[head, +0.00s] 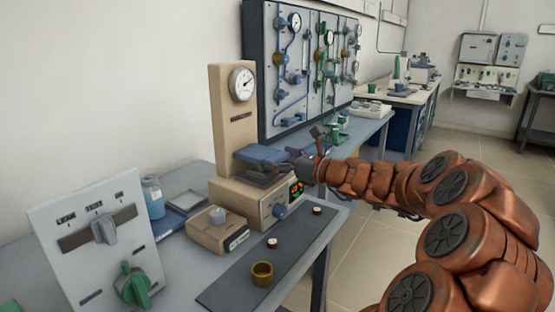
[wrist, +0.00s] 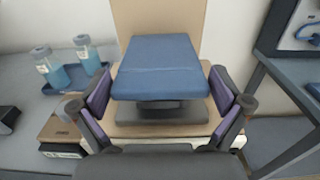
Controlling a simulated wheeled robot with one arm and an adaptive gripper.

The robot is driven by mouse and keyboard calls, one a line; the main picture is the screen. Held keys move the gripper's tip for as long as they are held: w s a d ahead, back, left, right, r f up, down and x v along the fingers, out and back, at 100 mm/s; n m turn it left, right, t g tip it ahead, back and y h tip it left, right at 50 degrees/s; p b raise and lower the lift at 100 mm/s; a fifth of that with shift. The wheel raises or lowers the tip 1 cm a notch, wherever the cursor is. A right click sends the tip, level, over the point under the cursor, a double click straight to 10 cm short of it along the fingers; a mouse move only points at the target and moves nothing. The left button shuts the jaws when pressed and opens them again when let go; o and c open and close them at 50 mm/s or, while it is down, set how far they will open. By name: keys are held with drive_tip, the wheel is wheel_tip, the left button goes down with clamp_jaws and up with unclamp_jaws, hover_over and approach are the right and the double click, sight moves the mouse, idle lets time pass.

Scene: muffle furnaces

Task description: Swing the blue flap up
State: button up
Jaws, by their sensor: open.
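The blue flap (wrist: 161,68) lies roughly flat on top of the beige device in the wrist view. It also shows in the head view (head: 262,155), partly behind my gripper. Below it is a dark grey plate (wrist: 160,112). My gripper (wrist: 160,106) is open and empty, with its two purple-padded fingers on either side of the flap's near end. I cannot tell whether either finger touches the flap. In the head view my gripper (head: 288,164) is at the front right of the flap.
The beige device (head: 262,202) has a tall column with a round gauge (head: 242,84) behind the flap. A small beige box (head: 218,230), a brass cup (head: 262,273) on a dark mat (head: 222,295) and a white switch panel (head: 62,240) stand nearby. Blue-liquid bottles (wrist: 50,66) stand left.

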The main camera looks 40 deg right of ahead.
drive_tip(key=shift+c, duration=0.2)
drive_tip(key=c, duration=1.3)
drive_tip(key=shift+r+p, duration=0.15)
drive_tip(key=shift+p, duration=0.25)
